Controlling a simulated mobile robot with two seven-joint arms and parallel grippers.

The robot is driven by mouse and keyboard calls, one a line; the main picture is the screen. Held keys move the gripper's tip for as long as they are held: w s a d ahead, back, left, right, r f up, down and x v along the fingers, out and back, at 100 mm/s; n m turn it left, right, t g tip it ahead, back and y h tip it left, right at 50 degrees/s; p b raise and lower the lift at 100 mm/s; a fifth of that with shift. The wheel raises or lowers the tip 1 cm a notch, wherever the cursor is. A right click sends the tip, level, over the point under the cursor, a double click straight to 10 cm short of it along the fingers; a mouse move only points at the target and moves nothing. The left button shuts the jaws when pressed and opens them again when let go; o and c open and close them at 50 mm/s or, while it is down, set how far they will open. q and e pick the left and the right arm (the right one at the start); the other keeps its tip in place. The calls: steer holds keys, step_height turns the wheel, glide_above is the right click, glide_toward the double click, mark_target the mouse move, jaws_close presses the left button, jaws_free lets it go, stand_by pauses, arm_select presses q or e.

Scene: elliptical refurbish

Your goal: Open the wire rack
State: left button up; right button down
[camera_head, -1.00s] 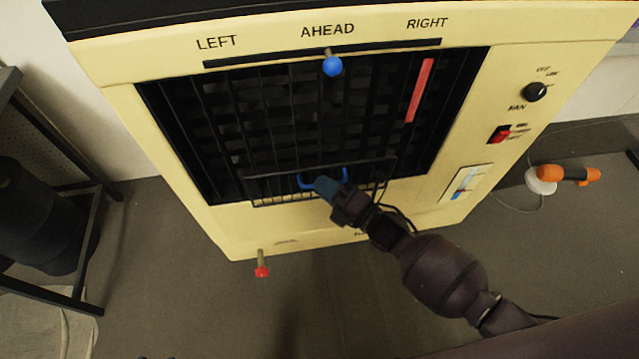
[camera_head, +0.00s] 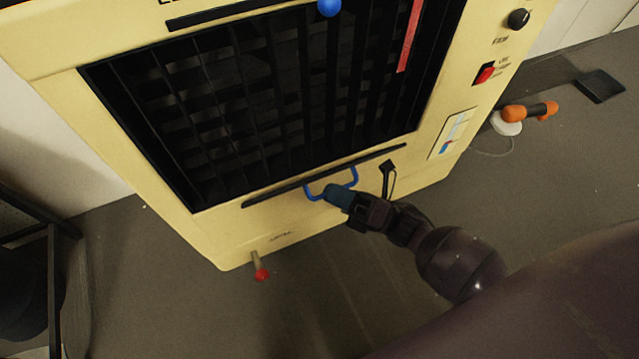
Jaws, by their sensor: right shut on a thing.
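The wire rack (camera_head: 290,184) shows as a thin dark bar across the lower front of the yellow cabinet (camera_head: 165,175), below the black grille opening. Its wires cannot be made out; it appears nearly edge-on. A blue U-shaped handle (camera_head: 354,177) is on the bar. My right gripper (camera_head: 332,193) comes from the lower right and is shut on the blue handle; its fingertips hide part of the handle. My left gripper is not in view.
A blue knob (camera_head: 329,7) is at the grille's top and a red strip (camera_head: 410,36) at its right. A red-tipped lever (camera_head: 261,268) sticks out below. An orange-handled tool (camera_head: 530,111) lies on the floor at right. Open floor lies in front of the cabinet.

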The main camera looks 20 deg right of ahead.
arm_select(q)
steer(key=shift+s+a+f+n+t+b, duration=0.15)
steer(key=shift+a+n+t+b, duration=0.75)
steer(key=shift+b, duration=1.8)
arm_select(e)
step_height(320, 180, down, 12)
steer(key=s+n+g+y, duration=0.1)
steer(key=s+n+y, duration=0.1)
steer(key=n+y, duration=0.1)
steer(key=shift+n, duration=0.6)
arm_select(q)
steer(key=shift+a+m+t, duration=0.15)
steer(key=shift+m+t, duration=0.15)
arm_select(e)
steer(key=shift+w+d, duration=0.1)
steer(key=c, duration=1.2)
jaws_free()
steer(key=shift+f, duration=0.1)
steer(key=shift+s, duration=0.2)
